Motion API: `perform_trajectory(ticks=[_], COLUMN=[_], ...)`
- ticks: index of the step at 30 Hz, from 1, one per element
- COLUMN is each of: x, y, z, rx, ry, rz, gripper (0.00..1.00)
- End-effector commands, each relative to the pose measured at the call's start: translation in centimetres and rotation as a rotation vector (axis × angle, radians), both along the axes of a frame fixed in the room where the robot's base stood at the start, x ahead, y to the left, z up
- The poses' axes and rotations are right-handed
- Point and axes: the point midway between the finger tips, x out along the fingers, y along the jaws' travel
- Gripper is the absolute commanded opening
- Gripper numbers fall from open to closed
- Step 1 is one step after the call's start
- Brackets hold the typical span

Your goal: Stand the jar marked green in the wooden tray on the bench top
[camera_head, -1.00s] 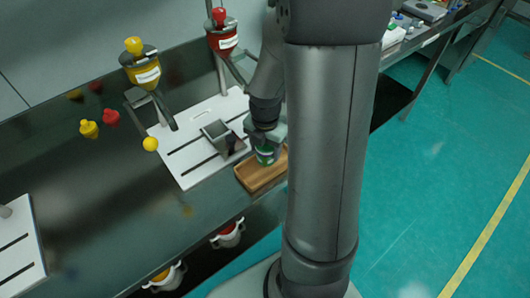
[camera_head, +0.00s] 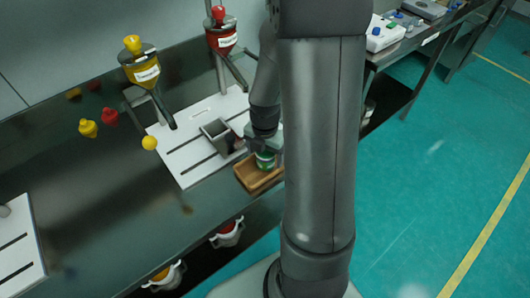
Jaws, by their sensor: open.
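The jar marked green (camera_head: 265,160) stands upright in the wooden tray (camera_head: 247,178), toward its far right part. Its green band and pale top show in the head view. My gripper (camera_head: 265,147) is right at the jar's upper part, with its jaws open around or beside it; the view is too small to tell which. My own arm column hides the right end of the tray and part of the gripper.
Yellow (camera_head: 143,68) and red (camera_head: 220,38) hoppers rise behind. Yellow and red stoppers lie on the bench at left.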

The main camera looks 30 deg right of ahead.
Motion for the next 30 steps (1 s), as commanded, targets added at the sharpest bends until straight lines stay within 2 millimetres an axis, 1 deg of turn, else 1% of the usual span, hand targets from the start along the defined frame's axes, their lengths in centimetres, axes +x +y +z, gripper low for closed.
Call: perform_trajectory(ticks=[5, 12, 15, 18, 23, 26, 29, 30], x=[0.1, 0.1, 0.1, 0.1, 0.0, -0.5, -1.7, -2.4], y=[-0.1, 0.0, 0.0, 0.0, 0.1, 0.8, 2.5, 3.3], z=[2.1, 7.4, 9.4, 10.8, 12.1, 12.7, 13.4, 13.8], rx=[-0.002, -0.002, -0.002, -0.002, -0.001, -0.004, -0.009, -0.011], ry=[-0.005, -0.006, -0.006, -0.005, -0.002, -0.003, -0.007, -0.01], rz=[0.0, -0.002, 0.0, 0.0, -0.009, -0.091, -0.288, -0.397], gripper=[0.81, 0.81, 0.81, 0.81, 0.81, 0.81, 0.81, 0.81])
